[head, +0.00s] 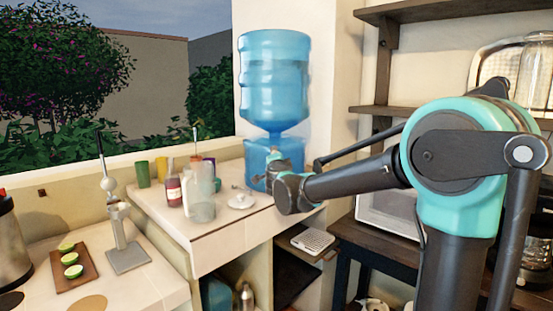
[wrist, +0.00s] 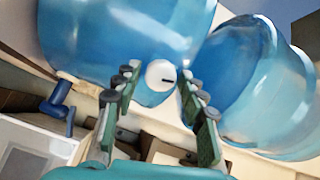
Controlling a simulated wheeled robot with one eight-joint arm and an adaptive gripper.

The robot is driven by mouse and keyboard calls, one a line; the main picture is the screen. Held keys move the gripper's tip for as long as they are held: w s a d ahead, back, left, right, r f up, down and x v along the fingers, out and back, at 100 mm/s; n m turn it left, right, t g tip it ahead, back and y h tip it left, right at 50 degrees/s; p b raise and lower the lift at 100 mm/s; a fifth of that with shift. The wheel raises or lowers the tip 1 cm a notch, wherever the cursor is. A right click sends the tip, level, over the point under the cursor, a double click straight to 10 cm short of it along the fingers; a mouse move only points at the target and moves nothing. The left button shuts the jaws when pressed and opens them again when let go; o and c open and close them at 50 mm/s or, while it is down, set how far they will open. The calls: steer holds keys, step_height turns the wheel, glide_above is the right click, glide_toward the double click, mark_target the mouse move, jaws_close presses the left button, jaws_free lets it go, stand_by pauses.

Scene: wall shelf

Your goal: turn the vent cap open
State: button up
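The blue water dispenser shows in the head view, with a large bottle (head: 273,80) above a blue lower tank (head: 256,155) on the counter. In the wrist view, a white round vent cap (wrist: 159,71) with a short dark slot sits on the blue tank (wrist: 110,40). The slot lies roughly level in the picture. My gripper (wrist: 160,80) is open, with one green-padded finger on each side of the cap. I cannot tell whether the pads touch it. In the head view, my arm's end hides the cap and the fingers.
A blue spigot (wrist: 58,106) is left of the fingers in the wrist view. In the head view, a clear pitcher (head: 202,195), a dark red bottle (head: 173,190) and a small white cup (head: 241,200) stand left of my wrist. Wall shelves (head: 410,110) are at right.

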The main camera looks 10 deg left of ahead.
steer(key=shift+o, duration=0.4)
steer(key=s+d, duration=0.1)
steer(key=s, duration=1.1)
steer(key=shift+d, duration=0.25)
steer(key=s+d+f+n+g+y, duration=0.1)
steer(key=s+d+f+n+g, duration=0.3)
steer(key=f, duration=0.4)
steer(key=s+d+f+n+g+y, duration=0.1)
steer(key=s+d+f+n+y, duration=0.15)
steer(key=d+f+n, duration=0.35)
steer(key=s+d+f+n+g, duration=0.1)
steer(key=s+f+n+g, duration=0.3)
steer(key=f, duration=0.5)
steer(key=s+d+f+g+h, duration=0.4)
steer(key=s+d+f+h, duration=0.1)
steer(key=s+d+f, duration=0.9)
steer(key=shift+s+d+m+g+h, duration=0.35)
steer(key=shift+s+d, duration=0.25)
steer(key=shift+d, duration=0.6)
